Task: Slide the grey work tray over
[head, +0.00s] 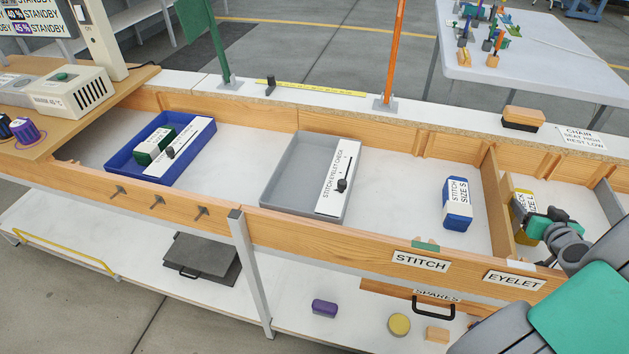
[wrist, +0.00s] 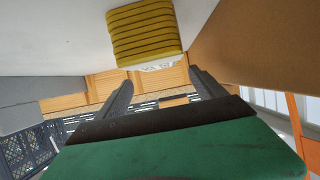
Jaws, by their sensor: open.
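The grey work tray (head: 287,174) lies on the white bench floor, about the middle of the long wooden trough in the head view. A white strip lettered STITCH EYELET CHECK (head: 335,187), with a black knob, lies along its right side. My gripper (head: 548,225) is far to the right of the tray, at the EYELET end, beside a yellow box (head: 524,205). In the wrist view my gripper (wrist: 160,92) has its two fingers apart with nothing between them. A ribbed yellow block (wrist: 145,32) shows above the fingertips. The tray is not visible in the wrist view.
A blue tray (head: 194,171) with a green box (head: 153,146) stands left of the grey tray. A blue STITCH SIZE S box (head: 458,205) stands to its right. A wooden divider (head: 494,203) separates the yellow box's bay. Bare floor shows on both sides of the grey tray.

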